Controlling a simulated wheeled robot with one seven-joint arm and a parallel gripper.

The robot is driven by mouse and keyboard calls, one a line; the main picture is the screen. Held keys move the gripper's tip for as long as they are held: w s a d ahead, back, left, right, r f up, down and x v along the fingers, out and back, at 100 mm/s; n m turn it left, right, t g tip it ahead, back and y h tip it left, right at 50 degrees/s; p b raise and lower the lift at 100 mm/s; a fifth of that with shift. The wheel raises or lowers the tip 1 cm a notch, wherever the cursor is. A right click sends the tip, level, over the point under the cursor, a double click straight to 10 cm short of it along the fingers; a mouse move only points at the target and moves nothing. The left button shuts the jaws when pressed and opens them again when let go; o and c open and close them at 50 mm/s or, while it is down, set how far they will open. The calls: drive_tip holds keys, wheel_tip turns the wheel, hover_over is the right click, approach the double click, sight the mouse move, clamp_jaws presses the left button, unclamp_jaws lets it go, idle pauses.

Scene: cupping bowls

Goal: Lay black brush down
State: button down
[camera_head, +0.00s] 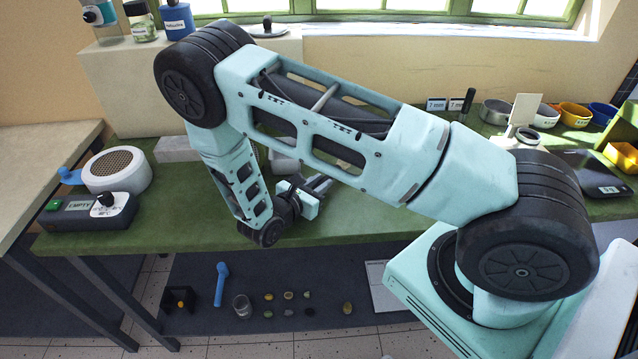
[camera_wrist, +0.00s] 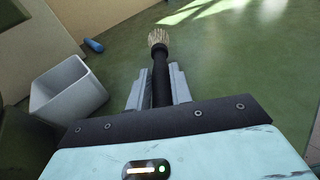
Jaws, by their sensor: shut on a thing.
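The black brush (camera_wrist: 160,84) has a dark handle and pale bristles (camera_wrist: 157,37). In the wrist view its handle lies between the two grey fingers of my gripper (camera_wrist: 158,72), which is shut on it. The bristle end points away from my gripper, over a green surface. In the head view my gripper (camera_head: 318,186) is above the green table (camera_head: 350,223), near its front middle. The brush cannot be made out clearly there. Whether it touches the table cannot be told.
A pale open bin (camera_wrist: 67,100) is left of the brush, and a small blue thing (camera_wrist: 94,46) lies beyond it. A round sieve-topped device (camera_head: 118,170) and a control box (camera_head: 88,214) stand on the table's left. Bowls (camera_head: 496,112) and a scale (camera_head: 590,175) are at the right.

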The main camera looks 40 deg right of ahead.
drive_tip(key=shift+f, duration=0.25)
drive_tip(key=shift+f+b, duration=0.25)
drive_tip(key=shift+b, duration=0.2)
idle(0.3)
